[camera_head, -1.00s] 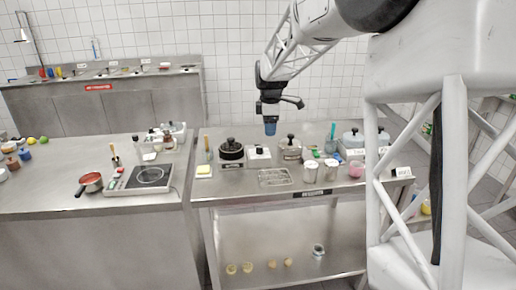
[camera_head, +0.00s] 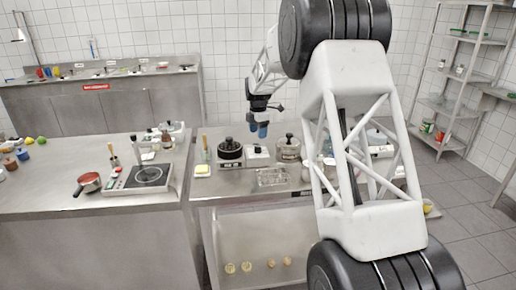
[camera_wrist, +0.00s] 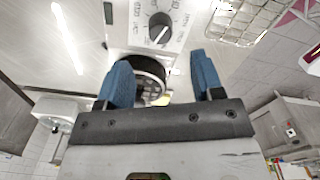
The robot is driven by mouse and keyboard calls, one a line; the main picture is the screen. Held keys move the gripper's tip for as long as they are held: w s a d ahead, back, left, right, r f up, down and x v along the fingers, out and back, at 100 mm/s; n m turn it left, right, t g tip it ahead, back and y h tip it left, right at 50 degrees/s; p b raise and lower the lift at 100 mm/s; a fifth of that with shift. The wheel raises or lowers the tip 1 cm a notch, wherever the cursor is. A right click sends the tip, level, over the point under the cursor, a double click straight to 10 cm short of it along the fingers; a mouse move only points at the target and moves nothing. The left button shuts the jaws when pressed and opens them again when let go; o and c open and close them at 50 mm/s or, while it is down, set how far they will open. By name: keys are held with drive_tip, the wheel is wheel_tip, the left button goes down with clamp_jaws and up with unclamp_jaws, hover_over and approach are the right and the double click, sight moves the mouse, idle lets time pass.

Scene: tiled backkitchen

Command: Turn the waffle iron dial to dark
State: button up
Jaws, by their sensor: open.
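The waffle iron appears to be the black round unit (camera_head: 230,151) with the white control box (camera_head: 258,156) beside it on the steel table; I cannot tell whether the two are joined. In the wrist view a black dial (camera_wrist: 160,27) with a pale pointer line sits on a white panel (camera_wrist: 122,22) with printed marks too small to read. My gripper (camera_head: 259,130) hangs above the white box, apart from it. In the wrist view its blue fingers (camera_wrist: 163,70) are spread and empty, with the dial beyond the gap. A dark round part shows between them.
A wire rack (camera_head: 271,178) lies in front of the white box. A lidded pot (camera_head: 288,150) stands to the right. A yellow block on a pale dish (camera_head: 202,170) is at the left. My arm hides the table's right part. A hob (camera_head: 150,175) stands on the left counter.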

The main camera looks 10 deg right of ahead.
sight(258, 146)
drive_tip(key=shift+f, duration=0.1)
drive_tip(key=shift+f, duration=3.85)
drive_tip(key=c, duration=0.9)
